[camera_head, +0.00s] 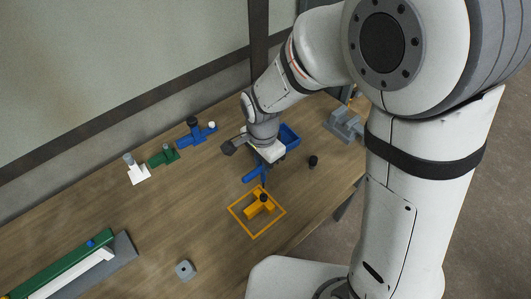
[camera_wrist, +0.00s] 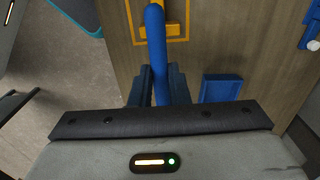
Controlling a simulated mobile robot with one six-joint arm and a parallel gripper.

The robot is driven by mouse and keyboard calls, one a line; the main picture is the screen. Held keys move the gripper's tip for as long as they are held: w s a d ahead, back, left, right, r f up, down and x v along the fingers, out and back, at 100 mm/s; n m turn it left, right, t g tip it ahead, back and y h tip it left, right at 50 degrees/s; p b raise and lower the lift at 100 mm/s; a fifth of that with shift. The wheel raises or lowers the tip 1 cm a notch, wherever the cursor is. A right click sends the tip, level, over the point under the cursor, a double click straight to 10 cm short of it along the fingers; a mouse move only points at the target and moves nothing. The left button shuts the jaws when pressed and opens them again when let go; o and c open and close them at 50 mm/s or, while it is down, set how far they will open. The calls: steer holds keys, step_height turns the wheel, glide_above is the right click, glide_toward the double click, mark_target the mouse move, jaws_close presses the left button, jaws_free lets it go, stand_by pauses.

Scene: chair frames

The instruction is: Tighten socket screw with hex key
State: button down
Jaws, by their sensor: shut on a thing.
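My gripper (camera_head: 261,166) points down over the table, shut on a blue hex key (camera_head: 253,175). In the wrist view the blue hex key (camera_wrist: 156,42) runs out between the dark fingers (camera_wrist: 160,78) and bends at its far end. A yellow-orange bracket (camera_head: 261,208) lies inside an orange square outline on the table. A dark screw head (camera_head: 263,198) shows on the bracket. The key's lower end is close to the screw in the head view; I cannot tell whether they touch. In the wrist view the key partly covers the yellow bracket (camera_wrist: 173,20).
A blue tray (camera_head: 291,137) stands just behind my gripper. A grey block (camera_head: 345,124) and a small black knob (camera_head: 313,161) are to the right. Blue (camera_head: 194,134), green (camera_head: 163,156) and white (camera_head: 138,173) pieces line the back. A green-white frame (camera_head: 65,270) lies front left.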

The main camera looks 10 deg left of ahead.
mark_target(263, 181)
steer(key=shift+f, duration=0.15)
steer(key=shift+f+b, duration=2.05)
steer(key=shift+f, duration=0.1)
steer(key=shift+f, duration=0.15)
steer(key=shift+f+b, duration=0.75)
steer(key=shift+b, duration=0.15)
steer(key=shift+f, duration=0.15)
